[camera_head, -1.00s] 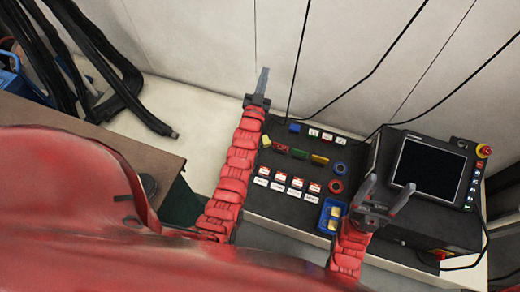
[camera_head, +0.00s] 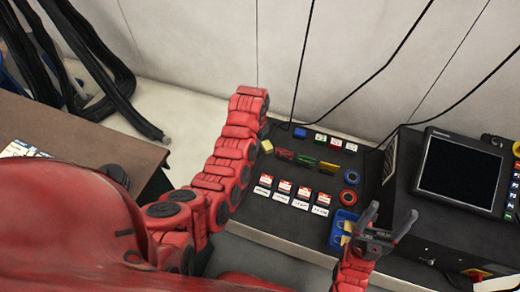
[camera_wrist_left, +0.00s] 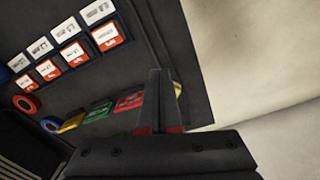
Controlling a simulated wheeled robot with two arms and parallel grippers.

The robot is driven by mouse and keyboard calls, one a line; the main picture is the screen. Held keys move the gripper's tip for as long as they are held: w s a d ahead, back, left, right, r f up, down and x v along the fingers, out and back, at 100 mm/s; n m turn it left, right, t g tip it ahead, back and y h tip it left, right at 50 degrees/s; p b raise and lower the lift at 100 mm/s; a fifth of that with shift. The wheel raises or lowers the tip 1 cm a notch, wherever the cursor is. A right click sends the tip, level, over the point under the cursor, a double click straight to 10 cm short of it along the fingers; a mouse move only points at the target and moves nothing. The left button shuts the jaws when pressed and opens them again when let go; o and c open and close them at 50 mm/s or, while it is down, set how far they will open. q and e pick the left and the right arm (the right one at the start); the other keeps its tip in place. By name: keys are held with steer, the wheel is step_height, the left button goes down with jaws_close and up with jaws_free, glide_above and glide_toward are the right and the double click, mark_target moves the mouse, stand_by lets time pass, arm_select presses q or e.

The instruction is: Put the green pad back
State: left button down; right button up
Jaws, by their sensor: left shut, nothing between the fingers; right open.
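The green pad (camera_head: 306,161) sits on the dark board between a red pad (camera_head: 284,154) and a yellow pad (camera_head: 328,166). In the left wrist view the green pad (camera_wrist_left: 97,109) lies to the left of my left gripper (camera_wrist_left: 158,78), whose fingers are shut and empty. The fingers are nearer the red pad (camera_wrist_left: 130,99) and partly cover the area behind them. In the head view the left gripper is hidden by its own arm. My right gripper (camera_head: 391,220) is open and empty near the blue bin (camera_head: 343,217).
The dark board (camera_head: 262,220) also carries labelled red-and-white blocks (camera_head: 285,187), blue tape (camera_head: 350,177), red tape (camera_head: 348,197) and a pale yellow piece (camera_head: 267,146). A screen unit (camera_head: 458,172) stands at right. Black cables hang across the back. A brown table (camera_head: 80,140) is at left.

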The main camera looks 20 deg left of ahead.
mark_target(262, 156)
arm_select(q)
step_height(262, 156, down, 9)
steer(key=b, duration=0.2)
steer(key=shift+r+b, duration=0.1)
steer(key=shift+b, duration=0.25)
steer(key=shift+w+d+f+b, duration=0.15)
steer(key=shift+w+b, duration=0.1)
steer(key=shift+w, duration=0.15)
steer(key=shift+w+d+f+b, duration=0.1)
steer(key=shift+w+f+b, duration=0.05)
steer(key=shift+w+b, duration=0.15)
steer(key=shift+w+d+b, duration=0.25)
steer(key=shift+w+b, duration=0.65)
steer(key=shift+b, duration=0.1)
steer(key=shift+w+d+r+b, duration=0.15)
steer(key=shift+w+b, duration=0.15)
steer(key=shift+w, duration=0.05)
